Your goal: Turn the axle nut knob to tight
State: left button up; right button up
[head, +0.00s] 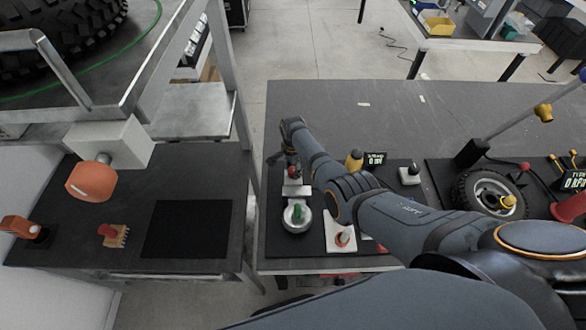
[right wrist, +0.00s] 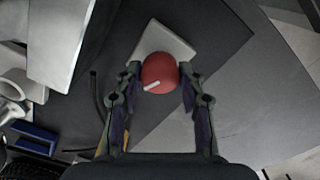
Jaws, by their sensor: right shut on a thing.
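The axle nut knob is a round red knob with a white pointer line (right wrist: 158,72) on a pale square plate (right wrist: 172,42) in the right wrist view. Its pointer lies slanted, toward the lower left. In the head view a red knob (head: 292,172) shows partly behind my right arm. My right gripper (right wrist: 160,70) has its fingers on both sides of the knob and is shut on it. It also shows in the head view (head: 284,160), pointing down at the knob. Any tight mark is too small to read. My left gripper is not in view.
A yellow knob (head: 354,161), a black-topped switch (head: 411,173) and a wheel (head: 490,194) are to the right.

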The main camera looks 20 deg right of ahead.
aim_at(293, 169)
jog(key=shift+w+r+m, duration=0.1)
jog(key=shift+m, duration=0.5)
jog(key=shift+d, duration=0.1)
jog(key=o, duration=1.2)
jog(key=shift+c, duration=0.2)
notch_tip(293, 169, up, 12)
